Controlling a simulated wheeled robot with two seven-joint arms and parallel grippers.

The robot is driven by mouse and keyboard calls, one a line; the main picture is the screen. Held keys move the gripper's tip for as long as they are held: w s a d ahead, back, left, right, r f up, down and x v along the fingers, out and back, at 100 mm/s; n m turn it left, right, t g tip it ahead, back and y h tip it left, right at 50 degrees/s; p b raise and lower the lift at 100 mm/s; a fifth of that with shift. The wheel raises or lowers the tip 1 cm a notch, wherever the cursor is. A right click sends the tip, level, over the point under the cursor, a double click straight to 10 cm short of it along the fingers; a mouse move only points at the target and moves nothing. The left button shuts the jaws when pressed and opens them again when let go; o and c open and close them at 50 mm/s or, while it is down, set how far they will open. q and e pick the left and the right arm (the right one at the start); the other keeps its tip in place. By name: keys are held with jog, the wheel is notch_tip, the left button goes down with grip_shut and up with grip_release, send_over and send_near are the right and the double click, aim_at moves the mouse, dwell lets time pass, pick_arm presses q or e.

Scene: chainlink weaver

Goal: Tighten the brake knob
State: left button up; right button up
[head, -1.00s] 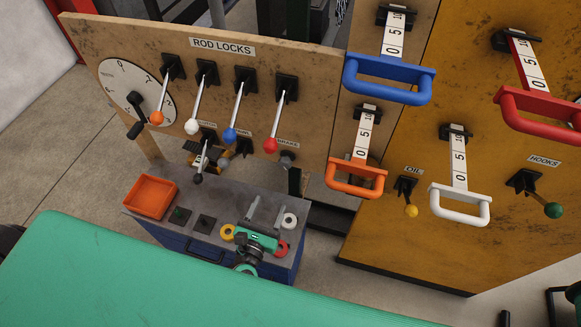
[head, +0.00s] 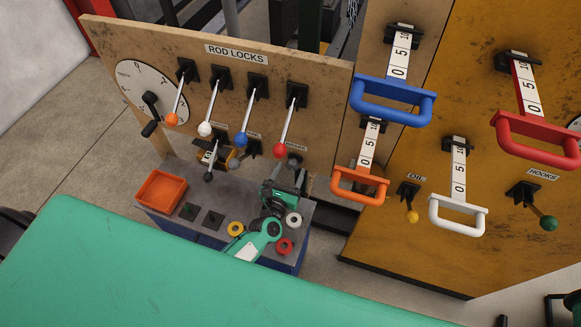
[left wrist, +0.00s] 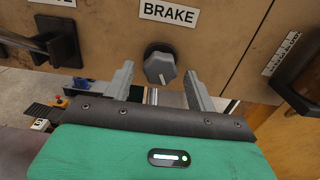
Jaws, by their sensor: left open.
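The brake knob (left wrist: 160,66) is a grey, faceted knob on a dark round base, below the BRAKE label (left wrist: 168,12) on the wooden panel. In the head view the knob (head: 294,160) is small and low on the panel. My left gripper (left wrist: 158,72) is open, with one grey finger on each side of the knob in the wrist picture. I cannot tell whether the fingertips reach around the knob or stop short of it; no contact shows. In the head view my left gripper (head: 290,175) is just below the knob. My right gripper is not in view.
Rod lock levers with coloured balls, such as the red one (head: 280,150), are above the knob. An orange handle (head: 358,188) hangs to its right. Below stands a grey-topped cabinet (head: 213,207) with an orange tray (head: 162,189) and several coloured rings.

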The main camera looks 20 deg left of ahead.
pick_arm(q)
jog(key=shift+w, duration=0.65)
jog(key=shift+c, duration=0.5)
jog(key=c, duration=0.7)
jog(key=shift+c, duration=0.9)
jog(key=shift+m, duration=0.3)
